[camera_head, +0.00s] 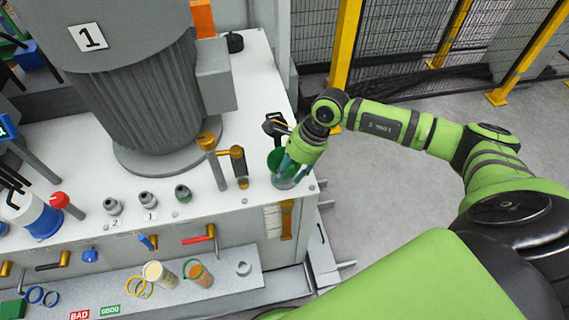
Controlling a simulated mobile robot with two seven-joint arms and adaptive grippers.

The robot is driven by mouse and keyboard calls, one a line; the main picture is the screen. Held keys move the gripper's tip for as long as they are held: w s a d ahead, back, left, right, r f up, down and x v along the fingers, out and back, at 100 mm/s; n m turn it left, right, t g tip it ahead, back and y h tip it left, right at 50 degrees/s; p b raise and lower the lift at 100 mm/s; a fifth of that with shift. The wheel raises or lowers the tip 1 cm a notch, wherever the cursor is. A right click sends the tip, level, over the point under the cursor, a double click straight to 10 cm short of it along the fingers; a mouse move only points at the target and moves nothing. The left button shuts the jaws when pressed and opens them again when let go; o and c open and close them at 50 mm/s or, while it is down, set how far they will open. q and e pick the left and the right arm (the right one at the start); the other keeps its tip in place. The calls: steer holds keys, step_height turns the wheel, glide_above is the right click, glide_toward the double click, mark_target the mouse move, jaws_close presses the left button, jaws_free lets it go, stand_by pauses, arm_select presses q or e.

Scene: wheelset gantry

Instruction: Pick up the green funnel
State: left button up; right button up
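The green funnel (274,160) is at the right end of the white machine top, over a clear rounded vessel (283,183). The fingers partly cover the funnel. I cannot tell whether they touch it or grip it. My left gripper is not in view.
A large grey motor marked 1 (110,80) stands on the white top (255,90). Brass-topped pipes (213,160) stand just left of the funnel. A lower ledge (225,275) holds cups and rings. Grey floor (390,200) lies open at right, before a yellow-post fence.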

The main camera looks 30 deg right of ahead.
jaws_close()
